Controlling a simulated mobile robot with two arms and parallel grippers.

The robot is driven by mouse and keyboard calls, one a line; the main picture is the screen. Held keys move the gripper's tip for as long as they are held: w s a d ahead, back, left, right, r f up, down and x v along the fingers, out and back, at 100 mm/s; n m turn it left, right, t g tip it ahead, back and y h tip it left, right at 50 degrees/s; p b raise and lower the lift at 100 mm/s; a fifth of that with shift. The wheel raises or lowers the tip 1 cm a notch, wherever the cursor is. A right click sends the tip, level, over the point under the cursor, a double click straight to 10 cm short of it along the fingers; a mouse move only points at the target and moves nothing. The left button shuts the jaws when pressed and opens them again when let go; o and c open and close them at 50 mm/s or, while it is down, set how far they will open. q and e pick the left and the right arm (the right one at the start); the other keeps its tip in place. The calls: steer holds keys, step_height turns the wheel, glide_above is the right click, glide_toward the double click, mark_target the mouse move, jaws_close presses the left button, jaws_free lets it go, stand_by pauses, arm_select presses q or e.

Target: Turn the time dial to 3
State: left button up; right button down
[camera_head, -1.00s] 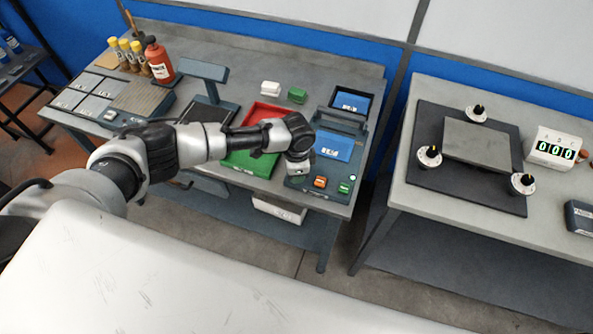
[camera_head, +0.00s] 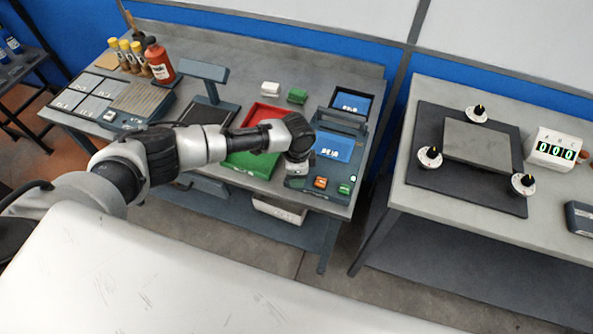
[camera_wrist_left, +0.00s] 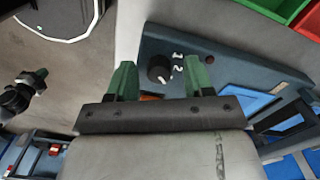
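The time dial is a small black knob (camera_wrist_left: 159,68) with a white mark, on the dark blue-grey panel of a device (camera_wrist_left: 215,55). Small white markings stand just right of it in the left wrist view; I cannot read them surely. My left gripper (camera_wrist_left: 160,80) is open, its two green fingers spread either side of the knob in that view, with no clear contact. In the head view the left gripper (camera_head: 297,168) is over the left part of the device (camera_head: 327,187) and hides the dial. My right gripper is not in view.
The device has a blue screen (camera_head: 335,146), an orange button (camera_head: 320,182) and a green button (camera_head: 344,189). Red and green trays (camera_head: 247,163) lie left of it, partly under my arm. A second table (camera_head: 410,195) stands right, across a gap.

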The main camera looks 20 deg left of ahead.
arm_select(q)
steer(key=shift+r, duration=0.1)
step_height(320, 180, up, 11)
steer(key=b, duration=0.1)
steer(key=shift+f, duration=0.2)
stand_by(0.6)
